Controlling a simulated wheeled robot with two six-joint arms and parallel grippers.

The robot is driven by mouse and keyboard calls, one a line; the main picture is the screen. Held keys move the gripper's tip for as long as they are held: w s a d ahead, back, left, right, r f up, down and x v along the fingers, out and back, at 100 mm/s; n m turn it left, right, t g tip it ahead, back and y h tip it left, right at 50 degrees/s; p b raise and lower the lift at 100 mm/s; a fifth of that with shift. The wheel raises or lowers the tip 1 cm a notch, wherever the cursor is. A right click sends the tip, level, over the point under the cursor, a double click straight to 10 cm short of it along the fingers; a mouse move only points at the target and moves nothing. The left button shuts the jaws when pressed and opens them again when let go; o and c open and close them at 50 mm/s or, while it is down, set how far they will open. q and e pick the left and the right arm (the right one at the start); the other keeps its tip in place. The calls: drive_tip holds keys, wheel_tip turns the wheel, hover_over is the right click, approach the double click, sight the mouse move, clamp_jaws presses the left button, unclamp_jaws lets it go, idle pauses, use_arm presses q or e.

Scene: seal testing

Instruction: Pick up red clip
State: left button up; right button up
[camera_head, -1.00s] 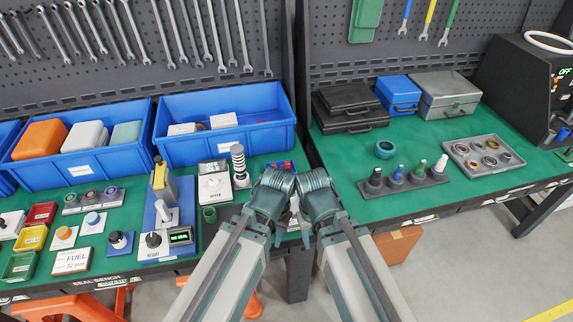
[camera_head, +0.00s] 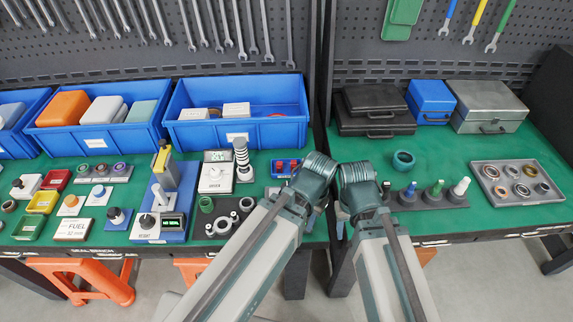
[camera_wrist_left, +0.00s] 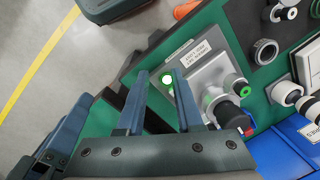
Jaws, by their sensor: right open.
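Small red pieces (camera_head: 280,166), which may include the red clip, sit in a small blue tray (camera_head: 274,173) at the bench's right end in the head view. The left wrist (camera_head: 312,172) is just right of this tray and covers part of its surroundings. My right gripper (camera_head: 342,224) hangs beside the front edge near the gap between the benches. It is open, and its fingers are mostly hidden by its own wrist.
A black mat with grey rings (camera_head: 226,215) lies left of my left forearm. Blue bins (camera_head: 237,133) line the back. A gap separates the benches.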

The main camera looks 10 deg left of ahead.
use_arm(q)
drive_tip(key=w+a+r+n+t+h+p, duration=0.1)
drive_tip(key=w+a+r+n+p, duration=0.4)
drive_tip(key=a, duration=0.6)
drive_tip(key=t, duration=0.4)
approach(279, 162)
drive_tip(key=shift+n+y, duration=0.3)
drive_tip(key=shift+n, duration=0.1)
drive_tip(key=b+x, duration=0.5)
drive_tip(key=b, duration=0.3)
drive_tip(key=shift+w+d+f, duration=0.2)
drive_tip(key=shift+d, duration=0.05)
drive_tip(key=b+x, duration=0.4)
drive_tip(key=x, duration=0.1)
drive_tip(key=shift+s+f+b, duration=0.1)
drive_tip(key=shift+f+b, duration=0.1)
drive_tip(key=shift+b, duration=0.2)
drive_tip(key=shift+r, duration=0.1)
clamp_jaws()
